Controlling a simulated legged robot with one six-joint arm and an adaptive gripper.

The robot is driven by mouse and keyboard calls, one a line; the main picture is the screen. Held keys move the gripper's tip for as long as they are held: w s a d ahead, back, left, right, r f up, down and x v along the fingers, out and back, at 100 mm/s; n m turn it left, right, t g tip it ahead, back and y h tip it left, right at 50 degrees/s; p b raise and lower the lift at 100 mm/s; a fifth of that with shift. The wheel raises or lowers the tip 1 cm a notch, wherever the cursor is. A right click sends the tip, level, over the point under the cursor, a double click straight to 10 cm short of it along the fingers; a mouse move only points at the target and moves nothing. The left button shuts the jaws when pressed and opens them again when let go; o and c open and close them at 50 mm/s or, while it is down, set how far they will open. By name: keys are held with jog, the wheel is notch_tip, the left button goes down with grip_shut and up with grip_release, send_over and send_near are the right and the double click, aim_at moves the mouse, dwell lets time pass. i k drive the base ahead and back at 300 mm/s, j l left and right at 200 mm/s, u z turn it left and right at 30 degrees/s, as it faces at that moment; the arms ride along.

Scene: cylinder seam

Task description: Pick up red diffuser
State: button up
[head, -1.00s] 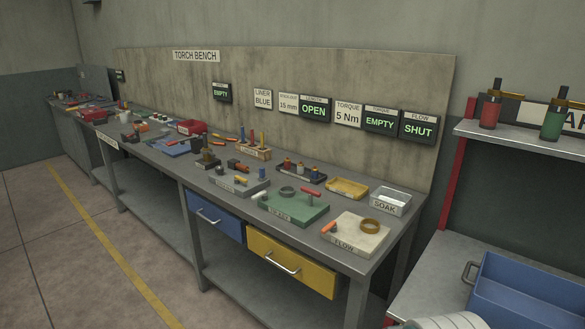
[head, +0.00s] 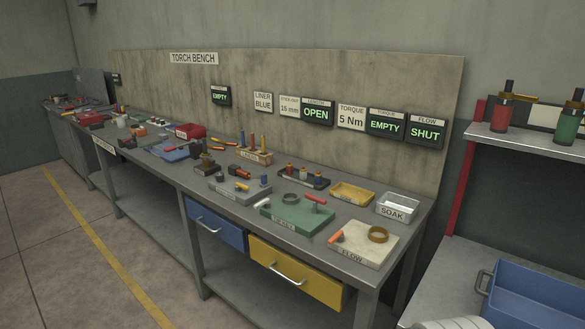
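I cannot tell for sure which part is the red diffuser at this distance. A dark tray (head: 316,184) near the back of the bench holds several small parts, among them a small orange-red one (head: 290,169). My gripper is not in view.
The long grey bench (head: 225,213) runs along the wall. Near its right end stand a pale FLOW block (head: 372,252) with a brass ring (head: 378,234), a SOAK tub (head: 391,214) and a yellow tray (head: 368,199). A blue bin (head: 540,300) stands at lower right.

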aim_at(289, 166)
jog(key=i+j+z, duration=0.15)
jog(key=i+j, duration=0.2)
jog(key=i+j+z, duration=0.1)
jog(key=i+j, duration=0.2)
jog(key=i+j+z, duration=0.15)
jog(key=i+j, duration=0.15)
jog(key=j, duration=0.2)
jog(key=i+j+z, duration=0.15)
jog(key=j, duration=0.3)
jog(key=i+j+z, duration=0.1)
jog(key=i+j, duration=0.25)
jog(key=j, duration=0.15)
jog(key=i+j+z, duration=0.15)
jog(key=j, duration=0.35)
jog(key=i+j+z, duration=0.15)
jog(key=i+j, duration=0.15)
jog(key=j, duration=0.25)
jog(key=i+j+z, duration=0.1)
jog(key=j, duration=0.45)
jog(key=i, duration=0.1)
